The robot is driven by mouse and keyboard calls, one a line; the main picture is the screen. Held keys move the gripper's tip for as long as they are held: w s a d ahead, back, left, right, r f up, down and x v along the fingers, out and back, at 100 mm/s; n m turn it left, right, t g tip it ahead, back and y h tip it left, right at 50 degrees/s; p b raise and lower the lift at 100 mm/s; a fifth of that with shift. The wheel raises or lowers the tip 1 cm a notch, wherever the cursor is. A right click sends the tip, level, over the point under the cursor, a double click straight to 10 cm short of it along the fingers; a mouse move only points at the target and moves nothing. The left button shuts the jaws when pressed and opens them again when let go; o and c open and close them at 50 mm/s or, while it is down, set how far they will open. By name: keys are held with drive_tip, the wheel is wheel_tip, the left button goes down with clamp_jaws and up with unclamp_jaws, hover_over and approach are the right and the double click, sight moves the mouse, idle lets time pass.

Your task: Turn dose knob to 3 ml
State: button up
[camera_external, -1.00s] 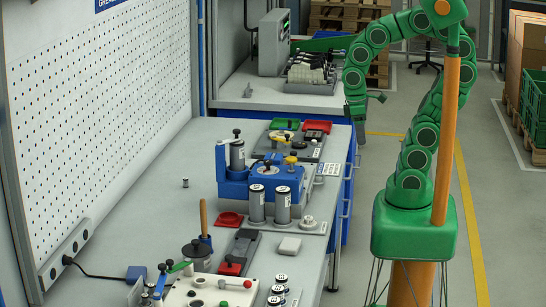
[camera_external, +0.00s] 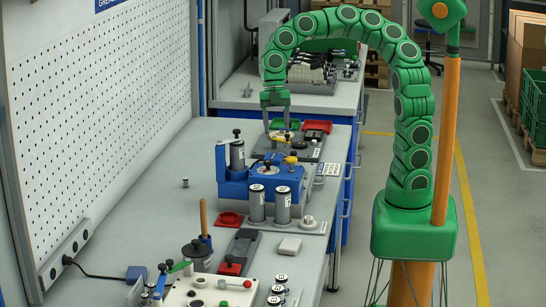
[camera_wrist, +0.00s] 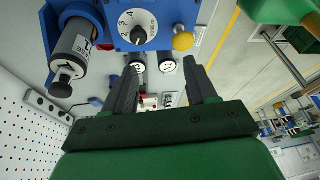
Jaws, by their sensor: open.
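The blue dosing device (camera_external: 234,192) stands on the grey bench; it also shows at the top of the wrist view (camera_wrist: 170,12). Its dose knob shows in the wrist view as a round white dial with a black centre (camera_wrist: 138,32); I read the numbers 2, 3 and 4 around it. I cannot tell the exact setting. My gripper (camera_wrist: 160,66) is open and empty, its fingers apart and short of the dial in that view. In the external view my gripper (camera_external: 277,125) points down just behind the device, not touching the knob.
A yellow ball knob (camera_wrist: 183,41) sits beside the dial. Two labelled cylinders (camera_external: 270,203) stand in front.

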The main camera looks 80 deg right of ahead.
sight(268, 161)
drive_tip(key=shift+n, duration=0.9)
drive_tip(key=shift+w+a+f, duration=0.4)
drive_tip(key=shift+f, duration=1.2)
drive_tip(key=shift+w+a+f, duration=0.4)
drive_tip(key=shift+a+f, duration=0.05)
drive_tip(key=shift+f, duration=1.2)
drive_tip(key=shift+w+a+f, duration=0.4)
drive_tip(key=shift+f, duration=1.2)
drive_tip(key=shift+c, duration=0.2)
drive_tip(key=c, duration=1)
